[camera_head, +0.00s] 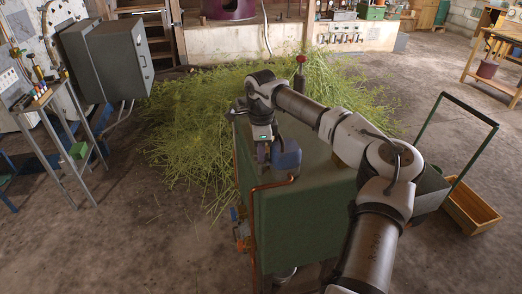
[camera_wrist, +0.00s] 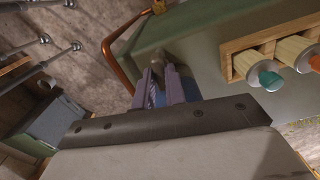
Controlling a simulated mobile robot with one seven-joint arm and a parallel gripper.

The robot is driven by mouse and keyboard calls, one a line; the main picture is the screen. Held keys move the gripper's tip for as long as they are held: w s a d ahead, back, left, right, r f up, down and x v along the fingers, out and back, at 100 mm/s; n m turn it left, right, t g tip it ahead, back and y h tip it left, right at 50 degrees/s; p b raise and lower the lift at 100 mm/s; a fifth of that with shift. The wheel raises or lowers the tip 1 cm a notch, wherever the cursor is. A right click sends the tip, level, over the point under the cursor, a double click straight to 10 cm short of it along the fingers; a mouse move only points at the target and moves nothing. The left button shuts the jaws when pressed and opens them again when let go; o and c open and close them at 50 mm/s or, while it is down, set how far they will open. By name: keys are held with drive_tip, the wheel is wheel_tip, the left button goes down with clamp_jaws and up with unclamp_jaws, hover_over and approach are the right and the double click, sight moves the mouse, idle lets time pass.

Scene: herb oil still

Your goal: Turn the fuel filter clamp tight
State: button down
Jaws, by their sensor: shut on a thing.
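My gripper (camera_head: 262,158) points down at the near left part of the top of a green cabinet (camera_head: 318,190). In the wrist view, the fingers (camera_wrist: 162,75) are close together, shut on a small grey-brown part (camera_wrist: 157,62) between their tips. This looks like the fuel filter clamp, but the fingers hide most of it. A blue block-like part (camera_head: 286,157) sits just right of the gripper in the head view. Some blue also shows between the fingers in the wrist view. I cannot tell how tight the clamp is.
A copper pipe (camera_head: 256,215) bends over the cabinet's near left edge, close to the gripper. In the wrist view, a wooden box (camera_wrist: 262,50) holds white cylinders with teal and orange ends. Cut herbs (camera_head: 185,135) cover the floor behind. A wheeled cart (camera_head: 436,185) stands right.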

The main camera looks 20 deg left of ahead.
drive_tip(key=shift+a+r+n, duration=0.1)
drive_tip(key=shift+n, duration=1)
drive_tip(key=c, duration=1.7)
unclamp_jaws()
drive_tip(key=shift+c, duration=0.2)
wheel_tip(320, 180, up, 14)
drive_tip(key=b, duration=0.2)
